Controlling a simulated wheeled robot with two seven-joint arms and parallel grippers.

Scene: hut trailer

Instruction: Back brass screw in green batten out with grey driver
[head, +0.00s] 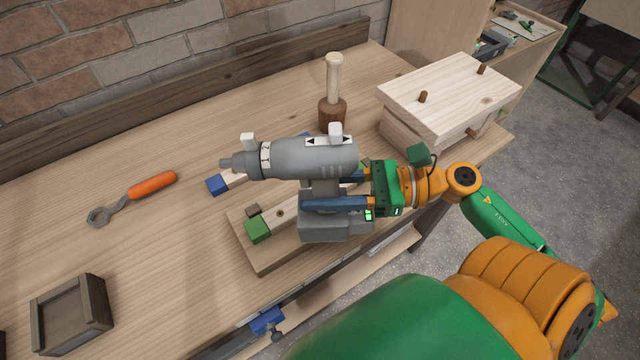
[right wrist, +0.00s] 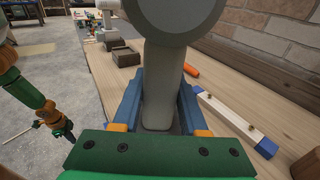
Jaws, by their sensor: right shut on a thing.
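The grey driver (head: 308,158) is in my right gripper (head: 325,190), whose blue fingers are shut on its handle. It lies level above the bench, its nose pointing left in the head view. In the right wrist view the handle (right wrist: 162,85) stands between the fingers. The green-ended batten (head: 258,230) lies on a wooden board under the driver. A brass screw (head: 280,212) shows in its top; how far it stands out I cannot tell. The driver's base hides the batten's right part. My left arm shows at the wrist view's left; its gripper is too small to read.
A blue-ended batten (head: 217,184) lies behind the green one, partly hidden by the driver. A mallet (head: 333,95) stands behind, and a pale wooden box (head: 450,95) with pegs is at right. An orange-handled wrench (head: 150,186) and dark crate (head: 72,315) lie left. Bench between them is clear.

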